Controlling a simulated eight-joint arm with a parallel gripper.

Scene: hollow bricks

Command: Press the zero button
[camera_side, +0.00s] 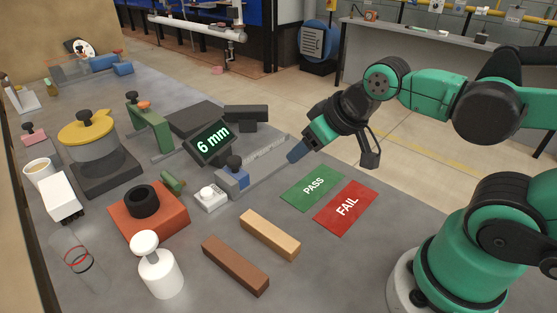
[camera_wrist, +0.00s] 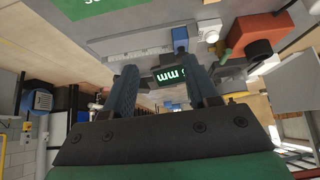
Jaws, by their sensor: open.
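A small white box with a round white button (camera_side: 208,194) on top sits on the grey table, left of the measuring rail (camera_side: 268,163); it also shows in the wrist view (camera_wrist: 211,35). I see no label on it. A dark display (camera_side: 209,143) reads "6 mm" behind the rail; in the wrist view it appears upside down between my fingers (camera_wrist: 171,78). A blue slider with a black knob (camera_side: 235,178) sits at the rail's near end. My gripper (camera_side: 295,154), with blue fingers, is open and empty near the rail's far end, right of the button and apart from it.
Green PASS (camera_side: 300,195) and red FAIL (camera_side: 331,220) plates lie to the right. Brown (camera_side: 236,264) and tan (camera_side: 270,235) bars lie in front. An orange block with a black ring (camera_side: 143,200) stands left of the button, with a green-handled piece (camera_side: 173,182) close by.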

